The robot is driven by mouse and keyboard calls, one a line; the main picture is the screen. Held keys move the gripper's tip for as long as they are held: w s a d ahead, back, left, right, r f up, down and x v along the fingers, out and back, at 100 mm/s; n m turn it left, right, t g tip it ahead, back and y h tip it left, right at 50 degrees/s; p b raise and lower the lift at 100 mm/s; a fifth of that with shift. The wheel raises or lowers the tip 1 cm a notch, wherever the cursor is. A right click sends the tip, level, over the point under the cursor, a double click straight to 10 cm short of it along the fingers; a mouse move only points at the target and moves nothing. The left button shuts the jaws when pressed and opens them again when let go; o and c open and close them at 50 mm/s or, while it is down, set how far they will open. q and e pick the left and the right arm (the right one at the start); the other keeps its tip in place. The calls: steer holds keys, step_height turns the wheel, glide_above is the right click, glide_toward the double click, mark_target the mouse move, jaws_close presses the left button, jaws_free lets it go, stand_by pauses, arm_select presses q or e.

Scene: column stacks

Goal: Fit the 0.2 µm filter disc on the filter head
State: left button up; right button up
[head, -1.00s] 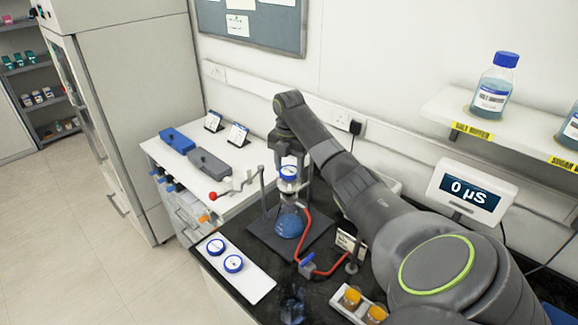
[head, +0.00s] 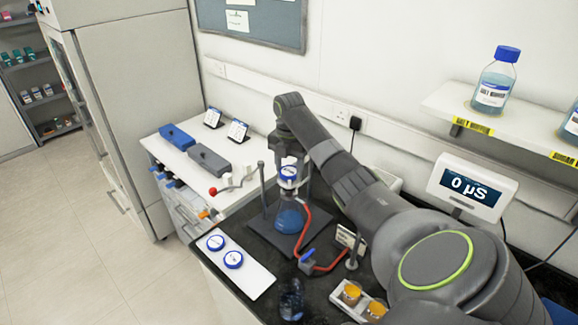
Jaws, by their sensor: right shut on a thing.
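My right gripper (head: 289,156) points down over the filter stand and is shut on a blue-rimmed white filter disc (head: 288,172). The disc is right above the filter head (head: 289,186), over a flask of blue liquid (head: 290,217). I cannot tell whether disc and head touch. Two more blue-rimmed discs, one (head: 215,242) behind the other (head: 233,259), lie on a white tray (head: 258,283). Their print is too small to read. My left gripper is not in view.
A red hose (head: 303,230) runs from the flask to a blue-handled valve (head: 307,256). Amber jars (head: 351,293) stand in a holder at the front. A display (head: 468,187) reads 0 µS. Thin rods rise beside the flask.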

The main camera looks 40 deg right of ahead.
steer(key=shift+f, duration=0.5)
stand_by(0.8)
steer(key=o, duration=1.4)
steer(key=shift+o, duration=0.2)
steer(key=shift+d, duration=0.1)
